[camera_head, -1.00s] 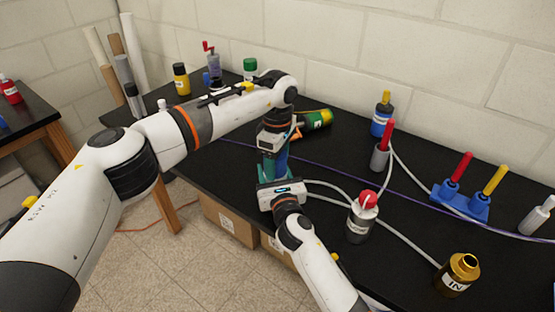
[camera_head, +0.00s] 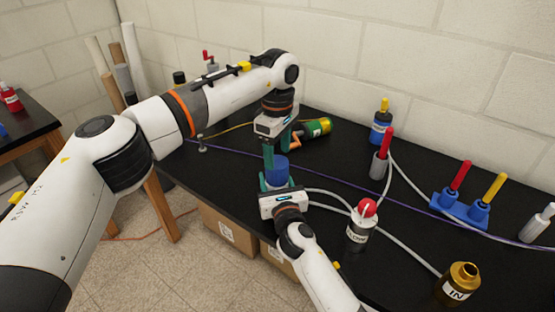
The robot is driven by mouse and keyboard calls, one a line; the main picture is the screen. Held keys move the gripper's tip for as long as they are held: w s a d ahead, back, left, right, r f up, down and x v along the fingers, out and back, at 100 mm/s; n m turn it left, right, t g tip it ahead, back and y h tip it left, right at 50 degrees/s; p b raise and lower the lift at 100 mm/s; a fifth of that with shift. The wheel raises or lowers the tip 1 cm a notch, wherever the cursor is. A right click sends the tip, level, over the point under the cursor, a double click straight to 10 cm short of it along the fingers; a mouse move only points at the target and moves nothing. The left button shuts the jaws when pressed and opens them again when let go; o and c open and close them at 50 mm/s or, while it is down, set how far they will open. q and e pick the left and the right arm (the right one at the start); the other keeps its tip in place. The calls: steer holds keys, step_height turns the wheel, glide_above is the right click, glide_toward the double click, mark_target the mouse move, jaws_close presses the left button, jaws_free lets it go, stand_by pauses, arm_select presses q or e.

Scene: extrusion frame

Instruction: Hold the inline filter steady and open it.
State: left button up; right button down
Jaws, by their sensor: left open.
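The inline filter (camera_head: 277,169), a blue cylinder, stands near the front edge of the black table. My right gripper (camera_head: 277,182) reaches in from the bottom, with its teal fingers on either side of the filter's lower part, shut on it. My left gripper (camera_head: 277,152) points down from above, its teal fingers open just over the filter's top. One left finger overlaps the filter's upper rim in the picture; I cannot tell whether it touches. I see nothing between the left fingers. The filter's lower part is hidden behind the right gripper.
A red-topped bottle (camera_head: 360,226) and an amber IN bottle (camera_head: 459,284) stand to the right, among grey tubes. A blue holder (camera_head: 462,209) with red and yellow sticks is farther right.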

mark_target(277, 162)
arm_select(q)
steer(key=shift+r+m, duration=0.6)
steer(key=shift+r, duration=0.25)
arm_select(e)
steer(key=shift+s+a+f, duration=0.1)
arm_select(q)
steer(key=shift+f, duration=3.9)
steer(key=c, duration=0.8)
arm_select(e)
steer(key=shift+a, duration=0.15)
arm_select(q)
steer(key=o, duration=1.1)
steer(key=shift+c, duration=0.2)
steer(key=shift+r, duration=0.1)
